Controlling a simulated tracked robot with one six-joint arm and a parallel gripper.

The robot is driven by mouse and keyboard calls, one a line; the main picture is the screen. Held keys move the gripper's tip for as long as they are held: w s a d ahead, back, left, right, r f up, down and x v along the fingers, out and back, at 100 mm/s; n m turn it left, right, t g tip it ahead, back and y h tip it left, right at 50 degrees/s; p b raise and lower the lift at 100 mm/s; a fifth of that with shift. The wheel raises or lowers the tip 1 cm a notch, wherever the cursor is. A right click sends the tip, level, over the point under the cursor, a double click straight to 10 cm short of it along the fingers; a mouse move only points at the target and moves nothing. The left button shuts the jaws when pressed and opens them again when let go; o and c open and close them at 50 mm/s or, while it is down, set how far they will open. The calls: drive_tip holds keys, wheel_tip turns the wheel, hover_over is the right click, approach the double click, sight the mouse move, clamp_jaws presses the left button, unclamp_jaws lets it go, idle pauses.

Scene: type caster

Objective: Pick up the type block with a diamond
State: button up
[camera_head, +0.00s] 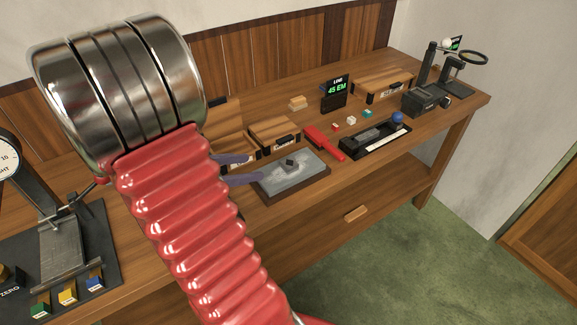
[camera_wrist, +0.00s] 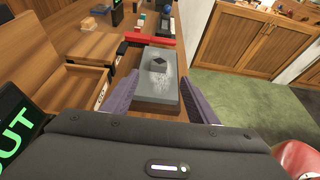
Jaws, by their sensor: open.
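A small dark block (camera_head: 290,163) sits on a grey stone slab (camera_head: 308,172) on the bench. The block is apart from both fingers.
A red tool (camera_head: 323,141) lies just past the slab, beside a black tray (camera_head: 375,141) with a blue knob. Wooden cases (camera_head: 275,132) stand behind the slab. Small red, white and teal cubes (camera_head: 351,120) lie farther along. A scale (camera_head: 60,235) stands at the left.

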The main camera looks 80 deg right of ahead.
approach(290, 162)
drive_tip(key=shift+x, duration=1.5)
drive_tip(key=shift+s, duration=0.1)
drive_tip(key=shift+x, duration=2.55)
drive_tip(key=c, duration=1.3)
drive_tip(key=shift+o, duration=0.2)
wheel_tip(290, 162, up, 10)
